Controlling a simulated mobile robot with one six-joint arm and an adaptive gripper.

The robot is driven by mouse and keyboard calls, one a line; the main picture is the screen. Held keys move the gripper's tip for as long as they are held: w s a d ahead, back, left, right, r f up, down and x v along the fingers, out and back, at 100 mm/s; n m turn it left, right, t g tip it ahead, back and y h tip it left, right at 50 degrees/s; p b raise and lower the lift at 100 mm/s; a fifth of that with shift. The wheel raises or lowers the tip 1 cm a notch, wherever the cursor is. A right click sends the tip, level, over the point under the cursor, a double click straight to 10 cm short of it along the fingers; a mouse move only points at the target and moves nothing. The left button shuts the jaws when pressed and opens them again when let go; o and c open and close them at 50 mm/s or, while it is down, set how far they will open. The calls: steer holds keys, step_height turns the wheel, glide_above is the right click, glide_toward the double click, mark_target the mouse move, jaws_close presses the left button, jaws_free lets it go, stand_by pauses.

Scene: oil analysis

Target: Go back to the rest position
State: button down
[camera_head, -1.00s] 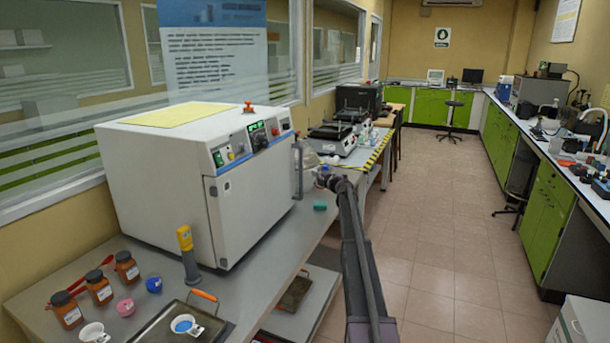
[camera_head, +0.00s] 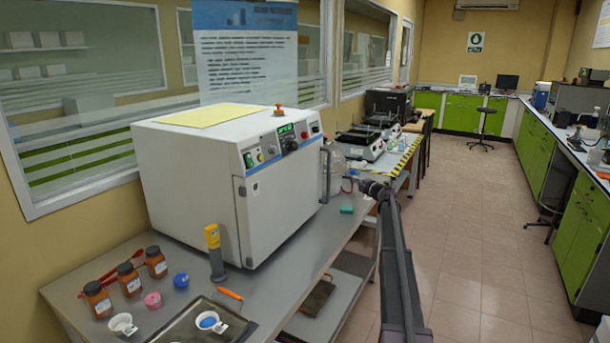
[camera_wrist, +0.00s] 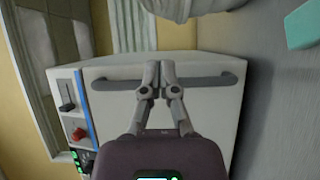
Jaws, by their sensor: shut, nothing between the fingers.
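My gripper (camera_wrist: 153,78) is shut and empty in the wrist view, its fingertips together in front of the white oven's door and long grey handle (camera_wrist: 205,80). The gap between the fingertips and the handle cannot be told. In the head view my arm reaches forward along the right side of the bench, and my gripper (camera_head: 362,186) is small at its far end, just right of the white oven (camera_head: 190,190). The oven door looks shut.
A teal block (camera_head: 347,210) lies near the oven.

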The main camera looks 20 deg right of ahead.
steer(key=s+a+r+m+g+h+p, duration=0.2)
steer(key=s+a+m+h+p, duration=0.1)
steer(key=s+a+m+h, duration=0.85)
steer(key=s+a+f+m+g+y+p, duration=0.1)
steer(key=s+a+f+g, duration=0.3)
steer(key=s+a, duration=0.8)
steer(key=s+a+f+m+g+y+p, duration=0.2)
steer(key=s+a+f+m+g+y, duration=0.2)
steer(key=s+a, duration=0.8)
steer(key=s+a+f+m+g+y+p, duration=0.2)
steer(key=s+a+g, duration=0.5)
steer(key=s+a, duration=0.6)
steer(key=s+f+m+y, duration=0.1)
steer(key=s+f, duration=0.1)
steer(key=s, duration=0.2)
steer(key=shift+f+g, duration=0.15)
steer(key=shift+g, duration=0.25)
steer(key=shift+m, duration=0.25)
